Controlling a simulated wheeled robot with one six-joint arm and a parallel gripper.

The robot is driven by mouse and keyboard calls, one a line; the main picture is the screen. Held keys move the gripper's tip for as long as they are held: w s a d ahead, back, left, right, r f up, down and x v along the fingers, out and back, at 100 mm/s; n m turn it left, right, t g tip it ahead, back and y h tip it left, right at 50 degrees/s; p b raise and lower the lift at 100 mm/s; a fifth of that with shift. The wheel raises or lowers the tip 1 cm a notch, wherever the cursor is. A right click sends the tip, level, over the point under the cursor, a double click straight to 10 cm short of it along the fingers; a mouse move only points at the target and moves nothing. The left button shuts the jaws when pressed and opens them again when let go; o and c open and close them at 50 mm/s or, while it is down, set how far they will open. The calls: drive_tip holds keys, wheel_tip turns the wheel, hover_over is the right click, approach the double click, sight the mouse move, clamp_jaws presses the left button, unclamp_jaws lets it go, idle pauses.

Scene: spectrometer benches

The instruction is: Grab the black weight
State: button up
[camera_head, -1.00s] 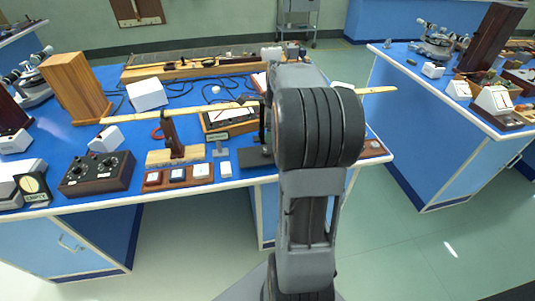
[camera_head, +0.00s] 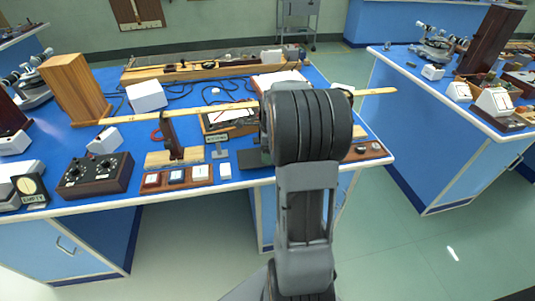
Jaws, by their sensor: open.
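I cannot make out a black weight for certain. A small wooden tray (camera_head: 380,154) at the front right of the near bench, right of my arm, holds small light and dark pieces, too small to identify. A dark flat block (camera_head: 250,159) lies at the bench's front, left of my arm and partly covered by it. My arm's thick dark joint stands in front of the bench's right part. My gripper is hidden behind it, so its place relative to any weight does not show.
A long wooden beam (camera_head: 190,112) crosses above the blue bench (camera_head: 70,131) and passes behind my arm. A black control box (camera_head: 95,176) and a tray of small blocks (camera_head: 178,178) stand at the front. Another bench (camera_head: 440,137) is at the right, across clear floor (camera_head: 400,245).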

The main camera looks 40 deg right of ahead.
drive_tip(key=c, duration=1.1)
drive_tip(key=shift+c, duration=0.2)
